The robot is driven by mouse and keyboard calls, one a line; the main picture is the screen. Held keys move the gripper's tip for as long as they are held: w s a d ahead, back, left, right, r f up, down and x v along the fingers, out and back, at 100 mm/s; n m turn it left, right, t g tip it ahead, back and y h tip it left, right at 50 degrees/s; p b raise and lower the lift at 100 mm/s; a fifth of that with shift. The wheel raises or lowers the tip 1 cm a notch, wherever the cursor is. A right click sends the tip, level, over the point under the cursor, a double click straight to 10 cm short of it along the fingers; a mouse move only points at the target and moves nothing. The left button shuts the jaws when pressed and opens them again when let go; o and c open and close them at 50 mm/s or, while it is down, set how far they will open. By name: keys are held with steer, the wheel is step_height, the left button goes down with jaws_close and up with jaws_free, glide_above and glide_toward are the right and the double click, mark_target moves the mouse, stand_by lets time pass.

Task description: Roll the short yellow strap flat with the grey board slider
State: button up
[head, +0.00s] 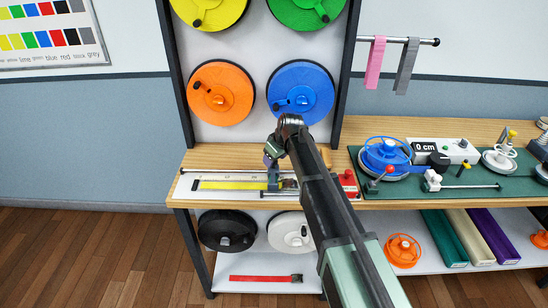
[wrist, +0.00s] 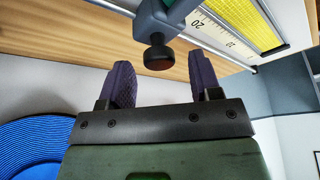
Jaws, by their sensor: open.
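The short yellow strap (head: 228,185) lies along the white measuring board (head: 210,177) on the wooden bench. It also shows in the wrist view (wrist: 252,22), beside the printed scale. The grey board slider (head: 273,177) straddles the board at the strap's right part. In the wrist view the slider (wrist: 170,20) carries a dark round knob (wrist: 158,54). My gripper (head: 270,160) is above the slider in the head view. In the wrist view its purple fingers (wrist: 162,82) are apart, with the knob just beyond their tips, roughly between them. The strap's right end is hidden by my arm.
A red block (head: 348,180) sits at the board's right end. The green mat (head: 450,178) to the right holds a blue reel (head: 385,155) and a 0 cm display (head: 424,147). Orange (head: 222,100) and blue (head: 315,85) reels hang behind. The left floor is clear.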

steer(key=p+v, duration=0.8)
steer(key=v, duration=0.1)
steer(key=shift+r, duration=0.35)
steer(key=shift+s+d, duration=0.15)
steer(key=s+d+m+g+h, duration=0.1)
steer(key=s+d+m, duration=0.2)
steer(key=s, duration=0.6)
steer(key=s+d+f+m+g+h, duration=0.1)
steer(key=s+d+m, duration=0.2)
steer(key=s+d, duration=0.3)
steer(key=s+d+m+g+h, duration=0.1)
steer(key=s+d, duration=0.4)
steer(key=s, duration=0.8)
steer(key=shift+s+d+f+m, duration=0.15)
steer(key=shift+s+m, duration=0.25)
steer(key=shift+m, duration=0.5)
steer(key=shift+c, duration=0.3)
